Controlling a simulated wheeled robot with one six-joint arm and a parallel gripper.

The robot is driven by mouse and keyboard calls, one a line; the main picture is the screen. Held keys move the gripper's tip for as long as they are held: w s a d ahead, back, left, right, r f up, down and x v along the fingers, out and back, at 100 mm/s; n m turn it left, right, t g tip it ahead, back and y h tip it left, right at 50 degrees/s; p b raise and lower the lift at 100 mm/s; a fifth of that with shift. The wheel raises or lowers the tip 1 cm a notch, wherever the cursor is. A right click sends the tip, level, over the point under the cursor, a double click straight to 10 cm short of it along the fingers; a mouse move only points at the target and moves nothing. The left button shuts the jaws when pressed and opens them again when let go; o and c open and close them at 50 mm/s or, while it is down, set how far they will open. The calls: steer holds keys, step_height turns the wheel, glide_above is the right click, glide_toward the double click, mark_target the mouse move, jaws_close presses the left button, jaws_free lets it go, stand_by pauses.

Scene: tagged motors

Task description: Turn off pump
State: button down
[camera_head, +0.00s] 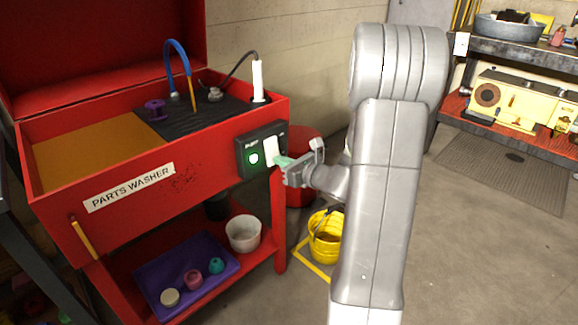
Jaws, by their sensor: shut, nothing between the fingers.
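The red parts washer (135,215) stands at the left with its lid open. A dark pump switch box (245,162) is fixed on its front right corner. The fingertips partly cover the box's right edge.
A yellow bucket (325,240) and a red drum (303,185) stand on the floor behind my arm. A purple tray (188,268) and a white bucket (243,235) sit on the washer's lower shelf. A workbench (520,52) is at the back right.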

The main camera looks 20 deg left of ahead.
steer(key=shift+f, duration=0.15)
steer(key=shift+w+a+y+b, duration=0.1)
steer(key=shift+a+y+b, duration=0.25)
steer(key=shift+b, duration=0.65)
steer(key=shift+d, duration=0.2)
steer(key=s+d+f+p, duration=0.1)
steer(key=s+d, duration=0.4)
steer(key=d, duration=0.7)
steer(key=shift+s+d+f, duration=0.15)
steer(key=shift+d+f, duration=0.15)
steer(key=shift+f, duration=0.3)
steer(key=shift+a, duration=0.1)
